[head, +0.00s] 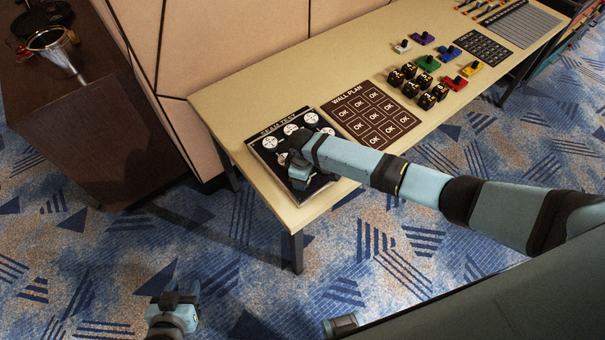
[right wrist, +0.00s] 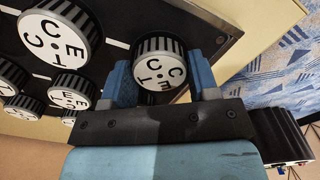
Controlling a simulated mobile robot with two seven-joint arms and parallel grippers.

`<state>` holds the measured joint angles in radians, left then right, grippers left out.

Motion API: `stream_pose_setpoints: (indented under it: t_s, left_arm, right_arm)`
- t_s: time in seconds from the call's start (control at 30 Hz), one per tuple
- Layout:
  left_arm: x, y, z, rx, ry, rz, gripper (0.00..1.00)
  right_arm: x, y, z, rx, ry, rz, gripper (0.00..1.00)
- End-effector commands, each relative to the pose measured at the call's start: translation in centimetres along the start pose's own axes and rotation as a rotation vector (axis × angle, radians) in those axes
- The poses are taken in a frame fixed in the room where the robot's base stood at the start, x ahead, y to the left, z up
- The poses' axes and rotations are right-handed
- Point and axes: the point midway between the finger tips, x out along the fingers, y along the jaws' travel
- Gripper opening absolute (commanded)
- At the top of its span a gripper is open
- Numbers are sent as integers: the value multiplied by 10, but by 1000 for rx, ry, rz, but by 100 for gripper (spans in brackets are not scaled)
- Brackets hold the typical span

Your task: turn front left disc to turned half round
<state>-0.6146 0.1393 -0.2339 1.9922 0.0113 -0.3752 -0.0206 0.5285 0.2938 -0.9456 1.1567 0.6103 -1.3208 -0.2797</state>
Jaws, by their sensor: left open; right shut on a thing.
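A black panel (head: 255,150) with several white-faced lettered discs (head: 291,130) lies at the left end of the table. My right gripper (head: 300,176) is over the panel's front left corner and hides the disc there in the head view. In the right wrist view, my right gripper (right wrist: 162,82) has its two blue fingers on either side of a ridged disc (right wrist: 158,68) near the panel's corner, shut on it. The letters on its face are partly hidden. My left gripper (head: 176,297) is open and empty, low over the carpet, away from the table.
A brown WALL PLAN board (head: 370,115) with OK squares lies right of the panel. Black number blocks (head: 420,85) and coloured switch pieces (head: 428,62) stand beyond it. A dark cabinet (head: 85,120) stands at the left. A beige partition (head: 215,45) runs behind the table (head: 245,95).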

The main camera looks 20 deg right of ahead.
Motion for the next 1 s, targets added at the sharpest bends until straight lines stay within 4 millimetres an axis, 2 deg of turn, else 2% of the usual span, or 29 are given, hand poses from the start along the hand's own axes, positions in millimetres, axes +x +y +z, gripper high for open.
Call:
stream_pose_setpoints:
  t_s: [0.33, 1.0]
  left_arm:
    - [-4, -4, -5, 1, 1, -8, 43]
    - [-2, 0, -1, -2, -2, -3, 43]
  right_arm:
    - [-1, 0, 0, -329, 0, 1, 31]
    - [0, 0, 0, -966, 1, 2, 31]
